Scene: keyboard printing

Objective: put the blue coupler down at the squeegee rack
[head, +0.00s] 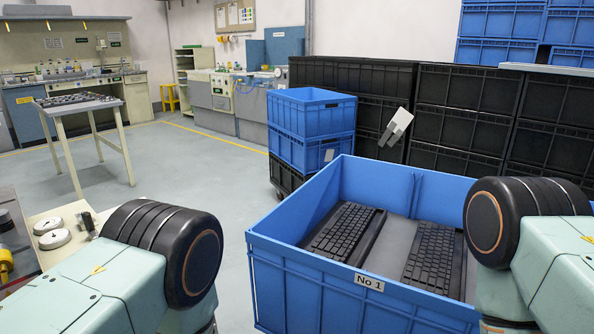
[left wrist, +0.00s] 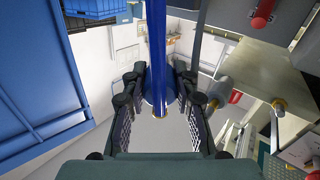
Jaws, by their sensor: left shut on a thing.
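My left gripper (left wrist: 160,85) shows in the left wrist view, its two dark fingers on either side of a blue thing. The gripper is shut on this blue coupler (left wrist: 157,45), a long blue bar with a wider rounded part between the fingers. The wider part is partly hidden by the fingers. Grey bars with brass-coloured ends (left wrist: 278,104) and a red handle (left wrist: 263,14) show to the right of the gripper; I cannot tell whether they belong to the squeegee rack. My right gripper is not in view.
In the head view a blue crate (head: 369,282) labelled No 1, holding black keyboards (head: 344,232), stands in front. Blue crates (head: 312,115) and black crates (head: 465,92) are stacked behind it. A table (head: 125,148) stands at the left. Grey floor (head: 195,180) between is clear.

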